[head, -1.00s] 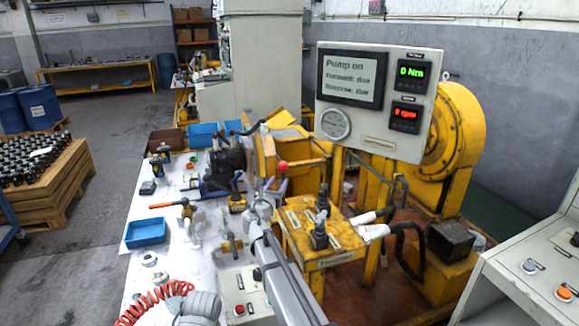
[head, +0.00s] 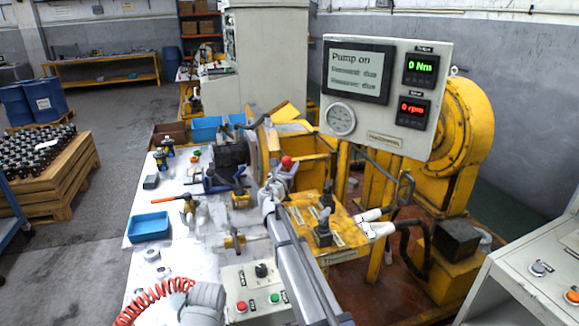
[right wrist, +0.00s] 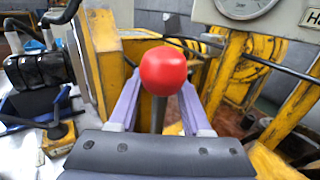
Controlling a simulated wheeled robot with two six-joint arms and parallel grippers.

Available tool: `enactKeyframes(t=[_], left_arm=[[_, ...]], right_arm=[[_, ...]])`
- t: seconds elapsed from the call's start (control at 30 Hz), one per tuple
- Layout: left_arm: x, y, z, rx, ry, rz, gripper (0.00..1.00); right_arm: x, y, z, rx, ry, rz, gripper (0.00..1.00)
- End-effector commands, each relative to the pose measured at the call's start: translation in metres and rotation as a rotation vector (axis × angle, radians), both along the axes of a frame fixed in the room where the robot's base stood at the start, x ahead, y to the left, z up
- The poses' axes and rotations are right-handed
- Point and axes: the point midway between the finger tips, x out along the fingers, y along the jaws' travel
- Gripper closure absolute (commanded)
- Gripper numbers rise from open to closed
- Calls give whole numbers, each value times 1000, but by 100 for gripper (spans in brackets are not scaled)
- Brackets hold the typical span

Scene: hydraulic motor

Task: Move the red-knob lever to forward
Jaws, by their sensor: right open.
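The red knob (head: 287,161) tops a lever at the yellow test bench. In the right wrist view the red knob (right wrist: 163,71) is round and sits on a dark upright rod (right wrist: 158,115). My right gripper (head: 277,182) is at the lever; in the wrist view my right gripper (right wrist: 162,92) is open, with one purple finger on each side of the knob and rod. Gaps show on both sides, so it does not grip it. The lever's base is hidden behind my gripper. My left gripper is not in view.
The display panel (head: 440,105) reads "Pump on", 0 Nm and 0 rpm. Two dark levers (head: 323,235) stand on the yellow plate right of my arm. A switch box (head: 255,287), a blue tray (head: 148,227) and tools lie on the white table (head: 195,255).

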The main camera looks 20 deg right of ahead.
Motion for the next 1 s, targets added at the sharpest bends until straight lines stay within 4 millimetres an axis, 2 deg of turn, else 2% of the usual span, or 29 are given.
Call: enactKeyframes(t=[0.3, 0.7, 1.0], left_arm=[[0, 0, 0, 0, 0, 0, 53], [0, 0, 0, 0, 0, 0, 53], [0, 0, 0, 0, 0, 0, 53]], right_arm=[[4, -3, 0, 0, 0, 0, 53], [4, -3, 0, 0, 0, 0, 98], [4, -3, 0, 0, 0, 0, 100]])
